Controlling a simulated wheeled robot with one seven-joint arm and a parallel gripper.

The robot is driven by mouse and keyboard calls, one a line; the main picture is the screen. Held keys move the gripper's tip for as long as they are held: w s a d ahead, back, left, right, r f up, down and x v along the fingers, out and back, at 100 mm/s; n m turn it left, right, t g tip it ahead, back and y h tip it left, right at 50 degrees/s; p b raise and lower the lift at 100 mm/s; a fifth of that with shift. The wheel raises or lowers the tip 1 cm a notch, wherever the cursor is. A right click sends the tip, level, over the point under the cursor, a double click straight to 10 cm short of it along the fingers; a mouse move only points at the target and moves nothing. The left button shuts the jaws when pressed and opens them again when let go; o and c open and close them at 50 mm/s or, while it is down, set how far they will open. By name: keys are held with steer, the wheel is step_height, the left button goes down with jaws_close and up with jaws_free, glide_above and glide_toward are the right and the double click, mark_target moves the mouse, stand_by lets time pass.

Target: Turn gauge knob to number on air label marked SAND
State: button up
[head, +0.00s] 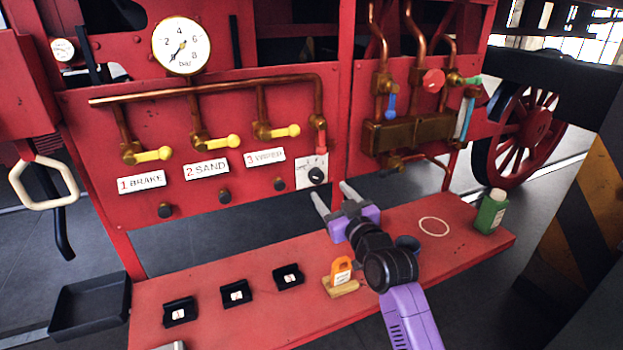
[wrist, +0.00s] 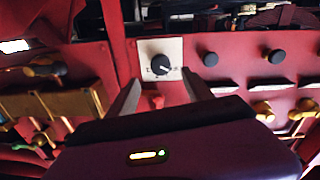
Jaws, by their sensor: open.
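The gauge knob (head: 316,175) is a black round knob on a white plate (head: 302,180), low on the right of the red panel. It shows in the wrist view (wrist: 160,65) with a light pointer mark; the plate's numbers are too small to read. The SAND label (head: 207,170) is white, bears a red 2, and sits between the BRAKE label (head: 142,182), marked 1, and a third label (head: 265,156), marked 3. My gripper (head: 333,196) is open and empty, its fingers towards the panel. In the wrist view its fingertips (wrist: 163,84) lie either side of the knob's line, apart from it.
A round pressure gauge (head: 181,46) sits above copper pipes with yellow-handled valves (head: 153,154). Below is a red bench (head: 310,305) with black holders (head: 236,293), an orange tag on a wooden block (head: 341,285), a dark cup (head: 408,244) and a green bottle (head: 491,212).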

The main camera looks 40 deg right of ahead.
mark_target(318, 179)
steer(key=p+x, duration=0.1)
steer(key=x, duration=0.6)
steer(key=shift+w+p, duration=0.25)
steer(key=shift+p, duration=0.05)
jaws_close()
